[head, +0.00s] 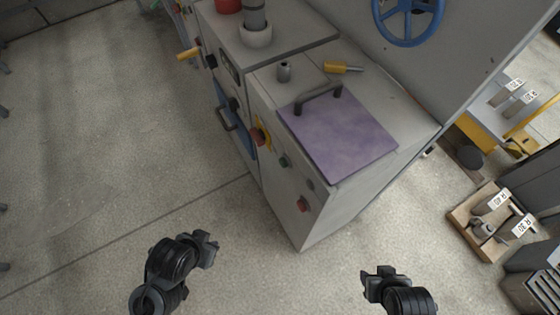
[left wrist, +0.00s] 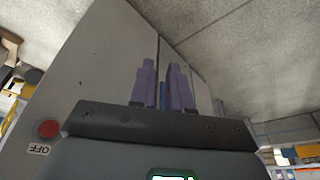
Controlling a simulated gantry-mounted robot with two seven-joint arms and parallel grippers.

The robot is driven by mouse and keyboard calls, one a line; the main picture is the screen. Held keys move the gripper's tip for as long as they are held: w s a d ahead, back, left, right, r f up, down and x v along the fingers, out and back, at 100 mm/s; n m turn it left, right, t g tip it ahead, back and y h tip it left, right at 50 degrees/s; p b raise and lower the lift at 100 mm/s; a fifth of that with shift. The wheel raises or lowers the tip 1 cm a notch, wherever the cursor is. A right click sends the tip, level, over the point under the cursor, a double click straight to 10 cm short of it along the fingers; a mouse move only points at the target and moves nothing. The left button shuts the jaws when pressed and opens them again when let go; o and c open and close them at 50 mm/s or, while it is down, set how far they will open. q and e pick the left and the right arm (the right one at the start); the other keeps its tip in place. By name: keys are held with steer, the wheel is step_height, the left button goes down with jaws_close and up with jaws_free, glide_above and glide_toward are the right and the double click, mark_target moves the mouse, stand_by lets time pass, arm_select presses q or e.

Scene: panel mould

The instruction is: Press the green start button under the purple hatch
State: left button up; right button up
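The purple hatch (head: 338,138) lies closed on top of the grey cabinet, with a dark bar handle (head: 318,98) along its far edge. Whatever is under it is hidden. A small green button (head: 283,161) shows on the cabinet's front face, outside the hatch. My left gripper (head: 208,247) is in front of the cabinet at lower left, apart from it. In the left wrist view its two purple-tinted fingers (left wrist: 163,88) stand apart with nothing between them. My right gripper (head: 372,284) is at lower right, apart from the cabinet; its fingers are too unclear to judge.
The front face also carries a red button (head: 303,204) and a red knob on yellow (head: 257,136). A red button labelled OFF (left wrist: 48,129) shows in the left wrist view. A yellow-handled tool (head: 342,67) and a small grey cylinder (head: 284,71) stand behind the hatch.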

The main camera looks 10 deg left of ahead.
arm_select(q)
jaws_close()
stand_by(0.8)
stand_by(0.6)
